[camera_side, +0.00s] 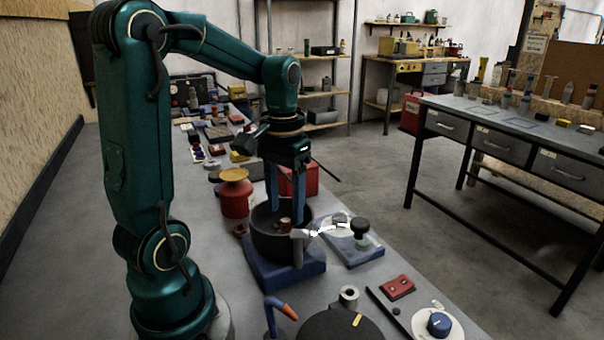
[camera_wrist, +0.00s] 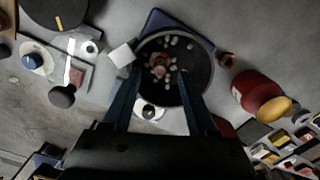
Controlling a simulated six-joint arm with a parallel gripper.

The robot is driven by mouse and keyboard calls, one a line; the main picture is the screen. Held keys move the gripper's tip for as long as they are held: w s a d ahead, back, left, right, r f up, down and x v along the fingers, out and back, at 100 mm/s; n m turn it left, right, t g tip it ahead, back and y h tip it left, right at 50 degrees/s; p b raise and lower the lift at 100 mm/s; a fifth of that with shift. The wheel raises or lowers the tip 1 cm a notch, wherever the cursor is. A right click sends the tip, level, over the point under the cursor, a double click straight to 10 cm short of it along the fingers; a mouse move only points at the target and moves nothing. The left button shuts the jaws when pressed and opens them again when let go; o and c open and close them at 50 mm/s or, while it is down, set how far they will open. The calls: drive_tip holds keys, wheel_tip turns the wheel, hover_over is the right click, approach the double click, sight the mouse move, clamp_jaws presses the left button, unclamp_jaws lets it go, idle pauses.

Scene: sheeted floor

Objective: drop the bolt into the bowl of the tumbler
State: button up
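The tumbler has a round dark bowl (camera_side: 265,243) on a blue base (camera_side: 290,278). The bowl also shows in the wrist view (camera_wrist: 200,62), with several small pale stones inside. A reddish-brown piece, apparently the bolt (camera_wrist: 159,70), is within the bowl's outline. It also shows just inside the rim in the side view (camera_side: 286,224). My gripper (camera_side: 286,214) points down over the bowl, its fingertips at about rim level. In the wrist view its fingers (camera_wrist: 160,73) stand wide apart, with the reddish piece between them and no visible contact. Whether that piece rests on the stones is unclear.
A red canister with a yellow top (camera_side: 236,194) stands left of the bowl, and a red box (camera_side: 303,178) behind it. A blue tray with a dark-knobbed part (camera_side: 361,232) lies to the right. A dark disc (camera_side: 335,325) and a blue-knobbed dial (camera_side: 438,324) are in front.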

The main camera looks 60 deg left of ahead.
drive_tip(key=shift+r, duration=2.6)
drive_tip(key=shift+d, duration=0.1)
drive_tip(key=s+d+f+m+t, duration=0.1)
drive_tip(key=s+d+m+t, duration=0.1)
drive_tip(key=d, duration=0.3)
drive_tip(key=s+d+f+m+t, duration=0.1)
drive_tip(key=s+d+m+t, duration=0.1)
drive_tip(key=d, duration=0.4)
drive_tip(key=shift+s+d+m+t, duration=0.3)
drive_tip(key=shift+s+t, duration=0.05)
drive_tip(key=shift+t, duration=0.45)
